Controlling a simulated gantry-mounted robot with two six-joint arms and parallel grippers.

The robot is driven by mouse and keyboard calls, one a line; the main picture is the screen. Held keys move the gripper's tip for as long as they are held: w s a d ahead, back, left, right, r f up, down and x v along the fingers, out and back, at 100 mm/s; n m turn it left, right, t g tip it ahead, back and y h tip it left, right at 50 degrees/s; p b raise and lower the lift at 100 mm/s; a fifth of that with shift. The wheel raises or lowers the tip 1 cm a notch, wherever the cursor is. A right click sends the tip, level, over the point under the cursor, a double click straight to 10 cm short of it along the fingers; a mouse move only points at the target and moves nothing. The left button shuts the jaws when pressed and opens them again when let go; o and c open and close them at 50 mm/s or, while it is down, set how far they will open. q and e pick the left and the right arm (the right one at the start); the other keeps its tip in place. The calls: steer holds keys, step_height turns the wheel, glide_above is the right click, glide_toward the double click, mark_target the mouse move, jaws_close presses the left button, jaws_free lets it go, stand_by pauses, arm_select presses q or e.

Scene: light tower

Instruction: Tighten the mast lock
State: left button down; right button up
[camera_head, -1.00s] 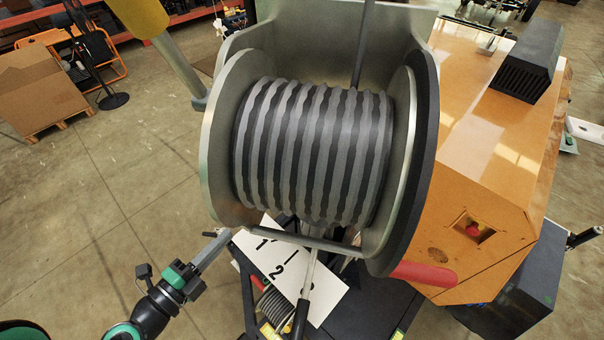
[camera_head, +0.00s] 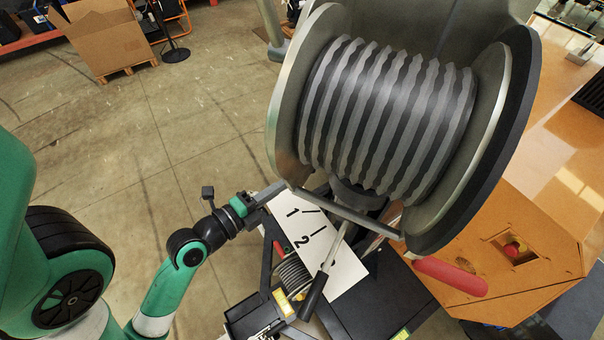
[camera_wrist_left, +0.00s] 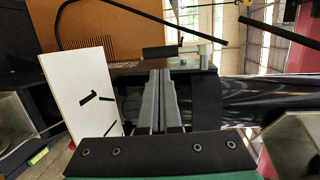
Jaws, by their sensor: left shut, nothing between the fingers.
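My left gripper (camera_head: 277,191) is shut and empty beside the lower left edge of the large cable drum (camera_head: 385,115). In the left wrist view its two grey fingers (camera_wrist_left: 160,95) lie together, pointing toward a dark bar with a pale metal fitting (camera_wrist_left: 204,54). A lever with a black grip (camera_head: 314,297) slants down below the drum, over a white plate marked 1 and 2 (camera_head: 345,262). The plate also shows in the left wrist view (camera_wrist_left: 75,85). I cannot tell which part is the mast lock. My right gripper is out of view.
Open floor (camera_head: 130,190) lies left, with a cardboard box (camera_head: 108,42) far back.

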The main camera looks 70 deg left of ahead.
arm_select(q)
steer(key=p+x, duration=0.1)
steer(key=x, duration=0.6)
steer(key=shift+w+p, duration=0.15)
steer(key=shift+p, duration=0.2)
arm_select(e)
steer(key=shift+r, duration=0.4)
arm_select(q)
steer(key=shift+a+f, duration=0.1)
steer(key=shift+f, duration=0.05)
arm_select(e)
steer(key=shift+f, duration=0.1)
arm_select(q)
steer(key=shift+f+b, duration=0.15)
steer(key=shift+b, duration=0.3)
steer(key=w+f+t+b, duration=0.1)
steer(key=b, duration=0.2)
steer(key=shift+a+b, duration=0.1)
steer(key=shift+b, duration=0.25)
steer(key=shift+w+r, duration=0.15)
steer(key=shift+r, duration=0.1)
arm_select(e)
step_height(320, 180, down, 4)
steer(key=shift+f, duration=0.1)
